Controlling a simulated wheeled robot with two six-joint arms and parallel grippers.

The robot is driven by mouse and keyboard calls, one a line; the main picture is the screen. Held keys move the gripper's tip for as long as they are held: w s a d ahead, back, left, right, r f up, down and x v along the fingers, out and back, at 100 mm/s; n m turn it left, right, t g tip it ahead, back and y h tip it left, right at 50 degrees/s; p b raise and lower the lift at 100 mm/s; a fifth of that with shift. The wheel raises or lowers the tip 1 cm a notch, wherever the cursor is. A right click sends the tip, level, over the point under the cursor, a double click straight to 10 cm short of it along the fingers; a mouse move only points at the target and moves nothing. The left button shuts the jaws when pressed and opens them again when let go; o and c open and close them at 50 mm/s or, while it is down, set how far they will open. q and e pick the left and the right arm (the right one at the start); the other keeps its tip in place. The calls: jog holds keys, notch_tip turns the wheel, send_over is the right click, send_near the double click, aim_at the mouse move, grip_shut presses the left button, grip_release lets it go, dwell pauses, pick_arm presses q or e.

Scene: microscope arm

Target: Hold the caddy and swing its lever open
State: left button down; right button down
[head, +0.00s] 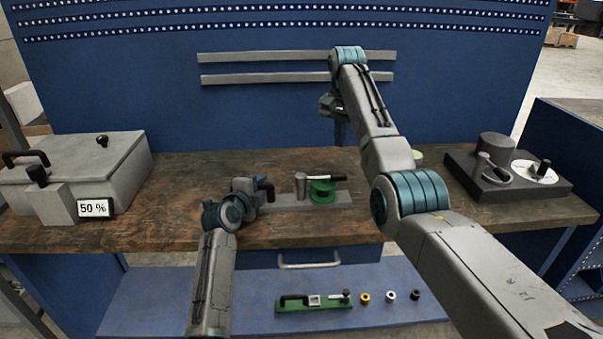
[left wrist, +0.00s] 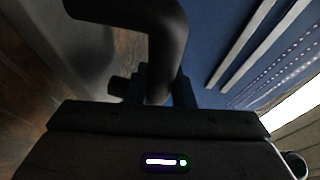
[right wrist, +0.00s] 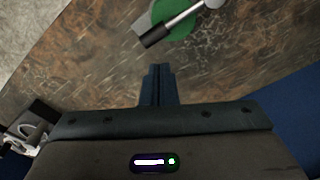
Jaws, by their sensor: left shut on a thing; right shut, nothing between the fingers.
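The caddy (head: 285,203) is a long grey base on the wooden bench. It has a dark handle at its left end, a grey post, and a green disc (head: 322,194) on the right. A lever with a black grip (head: 340,178) lies over the disc, pointing right. The lever (right wrist: 180,20) and disc (right wrist: 178,36) also show in the right wrist view. My left gripper (head: 260,191) is shut on the caddy's dark handle (left wrist: 160,35), which hides part of its fingers. My right gripper (right wrist: 158,88) is shut and empty, raised above and behind the caddy, apart from the lever.
A grey box (head: 75,165) with a 50 % display (head: 96,208) stands on the left of the bench. A green tool and small rings (head: 365,298) lie on the lower shelf. Bench between is mostly clear.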

jog(key=n+t, duration=0.1)
jog(key=n, duration=0.1)
jog(key=w+n+t, duration=0.1)
jog(key=n, duration=0.1)
jog(key=r+n+t, duration=0.1)
jog(key=n, duration=0.1)
jog(key=shift+w+r, duration=0.1)
jog(key=shift+w, duration=0.15)
jog(key=shift+s+f, duration=0.15)
jog(key=shift+f, duration=2.4)
jog(key=shift+s+f, duration=0.1)
jog(key=shift+f, duration=2.45)
